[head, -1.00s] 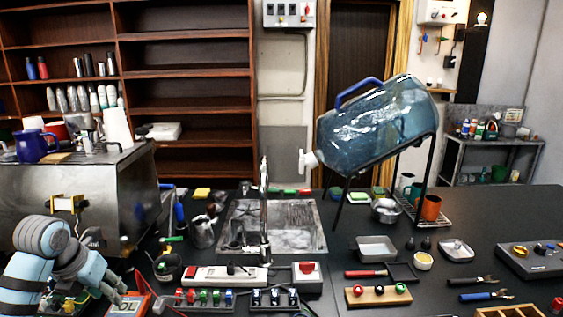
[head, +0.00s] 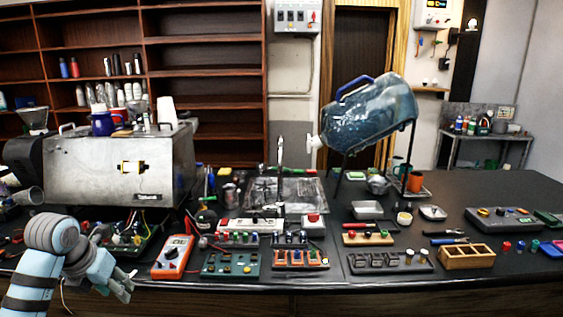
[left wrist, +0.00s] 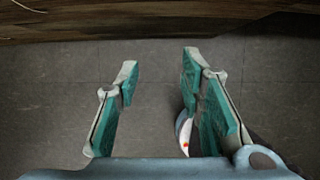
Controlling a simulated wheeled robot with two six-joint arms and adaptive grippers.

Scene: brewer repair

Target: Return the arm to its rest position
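My left arm comes in at the lower left of the head view, with its left gripper (head: 124,291) in front of the table's near edge. In the left wrist view the left gripper (left wrist: 157,75) has its two teal-padded fingers spread apart, with only grey floor between them. It holds nothing. My right gripper is in neither view. A steel brewer (head: 95,170) stands on the table at the left, behind my left arm.
The table's front edge (left wrist: 130,22) crosses the top of the left wrist view. An orange multimeter (head: 173,256), switch boards (head: 231,265) and a wooden tray (head: 467,257) line the near side. A blue water jug (head: 368,115) lies tilted on a stand.

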